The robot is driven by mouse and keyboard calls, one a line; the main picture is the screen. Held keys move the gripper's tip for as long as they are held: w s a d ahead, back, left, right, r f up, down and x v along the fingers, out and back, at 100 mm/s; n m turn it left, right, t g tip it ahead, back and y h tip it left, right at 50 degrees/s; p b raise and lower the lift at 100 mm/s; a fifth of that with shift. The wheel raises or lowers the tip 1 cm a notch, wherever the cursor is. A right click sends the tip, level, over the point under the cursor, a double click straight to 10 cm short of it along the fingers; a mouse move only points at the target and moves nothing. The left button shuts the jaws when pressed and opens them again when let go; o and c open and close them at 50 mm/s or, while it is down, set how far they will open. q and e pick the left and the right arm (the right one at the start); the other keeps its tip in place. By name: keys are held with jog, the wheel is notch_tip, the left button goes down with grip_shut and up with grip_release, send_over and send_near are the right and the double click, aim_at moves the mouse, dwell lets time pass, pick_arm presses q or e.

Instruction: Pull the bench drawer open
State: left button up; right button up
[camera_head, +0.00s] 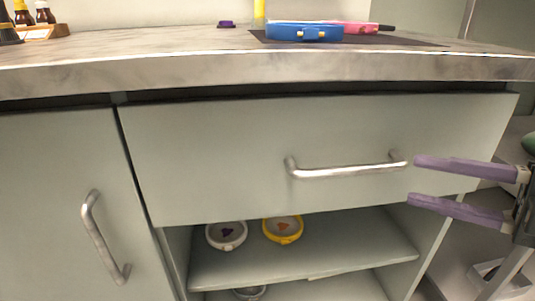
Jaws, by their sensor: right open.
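The bench drawer (220,150) has a pale grey-green front under the marble-look worktop, and it looks shut. Its metal bar handle (345,171) sits on the right half of the front. My right gripper (412,181) comes in from the right with two purple fingers spread apart, one above the other. The fingertips are near the right end of the handle, with the upper one close to it. I cannot tell whether they touch it. The gap between the fingers looks empty. My left gripper is not in view.
A cupboard door (50,190) with its own handle (104,238) is at the left. An open shelf (330,249) below the drawer holds a white round item (226,235) and a yellow one (283,229). A blue case (303,32) and bottles (45,13) stand on the worktop.

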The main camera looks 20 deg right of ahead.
aim_at(363, 171)
jog(key=b+x, duration=0.1)
jog(key=x, duration=0.3)
jog(key=b+x, duration=0.1)
jog(key=x, duration=0.4)
jog(key=shift+w+a, duration=0.1)
jog(key=shift+a, duration=0.3)
grip_shut()
dwell(0.9)
